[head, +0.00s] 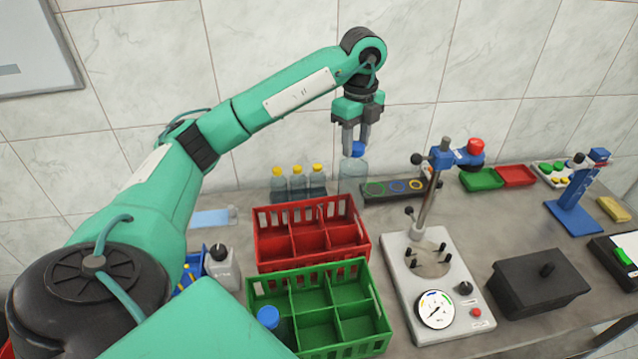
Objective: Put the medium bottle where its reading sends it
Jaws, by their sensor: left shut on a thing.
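My left gripper (356,145) points down behind the crates. It is shut on the blue cap of a clear bottle (353,175), which is upright beside the left end of a dark ring board (378,194). I cannot tell whether its base touches the surface. The red crate (262,222) stands behind the green one and looks empty. A grey capping stand (455,292) carries a dial (436,309) with coloured arcs; its reading is too small to tell. My right gripper is not in view.
Several small yellow-capped bottles (297,184) stand left of the held bottle. A black lidded box (540,287), small green (482,180) and red (516,176) trays and a blue stand (572,218) are at the right.

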